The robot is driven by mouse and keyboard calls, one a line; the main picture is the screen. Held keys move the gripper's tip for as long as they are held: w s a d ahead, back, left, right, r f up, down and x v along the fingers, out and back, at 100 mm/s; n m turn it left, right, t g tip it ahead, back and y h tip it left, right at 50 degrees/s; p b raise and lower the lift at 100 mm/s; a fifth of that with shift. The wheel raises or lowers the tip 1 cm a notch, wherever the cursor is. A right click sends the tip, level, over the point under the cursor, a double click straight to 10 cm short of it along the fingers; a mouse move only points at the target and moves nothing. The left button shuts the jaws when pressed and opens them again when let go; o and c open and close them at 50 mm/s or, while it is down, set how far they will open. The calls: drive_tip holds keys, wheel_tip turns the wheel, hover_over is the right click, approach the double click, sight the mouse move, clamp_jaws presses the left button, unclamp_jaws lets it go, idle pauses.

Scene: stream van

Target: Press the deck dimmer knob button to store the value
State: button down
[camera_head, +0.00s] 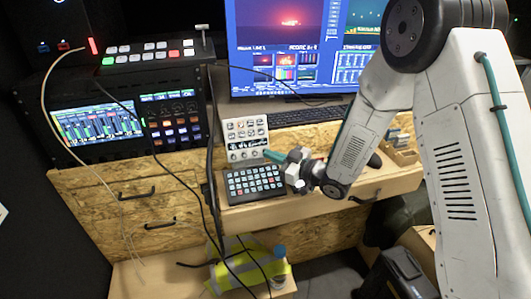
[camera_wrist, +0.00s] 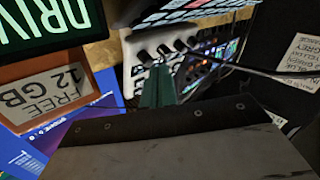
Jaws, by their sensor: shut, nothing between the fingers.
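A small white control deck (camera_head: 229,141) with knobs and buttons stands tilted on the desk, left of the keyboard. In the wrist view, its white edge (camera_wrist: 129,48) and a row of black knobs (camera_wrist: 163,51) show just beyond my fingers. I cannot tell which knob is the dimmer. My gripper (camera_head: 269,155) has teal fingers, shut and empty, pointing at the deck's lower right part. In the wrist view the fingertips (camera_wrist: 157,70) overlap the deck just below the knobs. Whether they touch it I cannot tell. The fingers hide part of the deck.
A black pad of coloured keys (camera_head: 256,196) lies in front of the deck. A keyboard (camera_head: 295,116) and monitor (camera_head: 290,45) are behind. Black cables (camera_head: 212,150) hang just left of the deck. A mixer with a screen (camera_head: 97,124) stands further left.

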drive_tip(key=s, duration=0.1)
drive_tip(key=s+d+r, duration=0.1)
drive_tip(key=s, duration=0.1)
drive_tip(key=s+r, duration=0.1)
drive_tip(key=shift+s+d, duration=0.2)
drive_tip(key=shift+s, duration=0.05)
idle(0.6)
